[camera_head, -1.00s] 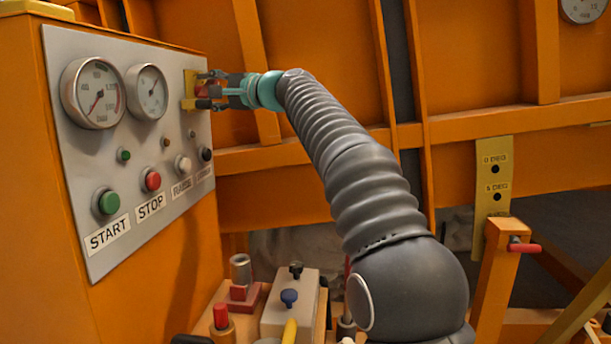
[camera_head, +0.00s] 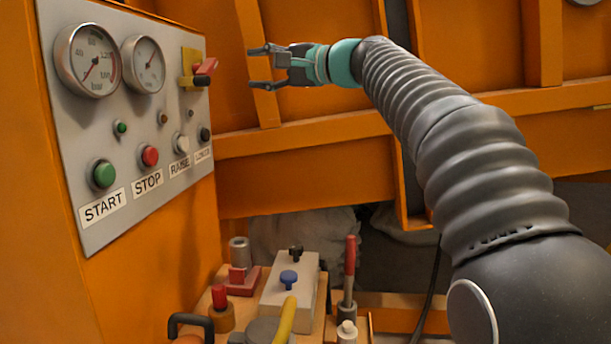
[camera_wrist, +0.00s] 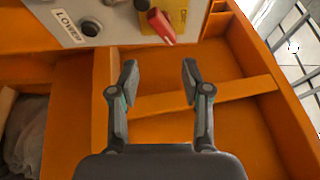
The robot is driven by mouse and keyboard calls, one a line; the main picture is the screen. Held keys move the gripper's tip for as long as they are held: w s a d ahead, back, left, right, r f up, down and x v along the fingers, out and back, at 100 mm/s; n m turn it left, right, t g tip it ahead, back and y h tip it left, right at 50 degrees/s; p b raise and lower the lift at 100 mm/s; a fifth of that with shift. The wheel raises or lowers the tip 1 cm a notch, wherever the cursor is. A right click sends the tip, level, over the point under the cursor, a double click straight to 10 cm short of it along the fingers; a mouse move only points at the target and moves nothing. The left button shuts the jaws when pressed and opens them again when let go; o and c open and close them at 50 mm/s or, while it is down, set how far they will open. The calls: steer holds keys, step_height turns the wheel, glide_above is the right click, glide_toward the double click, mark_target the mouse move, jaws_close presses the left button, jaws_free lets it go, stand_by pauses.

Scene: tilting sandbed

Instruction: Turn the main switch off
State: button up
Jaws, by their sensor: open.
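The main switch is a red handle (camera_head: 206,69) on a yellow plate (camera_head: 187,60) at the upper right of the grey control panel (camera_head: 120,215). The handle sticks out to the right, slightly raised at its end. In the wrist view the red handle (camera_wrist: 161,26) hangs at the top, beyond the fingertips, with the yellow plate (camera_wrist: 180,14) behind it. My gripper (camera_head: 257,67) is open and empty, to the right of the switch and apart from it. It also shows in the wrist view (camera_wrist: 159,72) with its fingers spread.
The panel also has two gauges (camera_head: 88,60), a green START button (camera_head: 103,174), a red STOP button (camera_head: 149,156) and RAISE and LOWER buttons. Below stand several valves and a red-handled lever (camera_head: 350,256). An orange wall with ribs lies behind my gripper.

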steer(key=s+d+f+h, duration=0.3)
steer(key=s+d+f, duration=0.1)
steer(key=f, duration=0.4)
steer(key=s+d+f+n+h+p, duration=0.1)
steer(key=s+d+f+h, duration=0.3)
steer(key=s+f, duration=0.3)
steer(key=shift+s+f+n+g+p, duration=0.3)
steer(key=shift+f+g, duration=0.1)
steer(key=shift+f, duration=0.55)
steer(key=shift+w, duration=0.1)
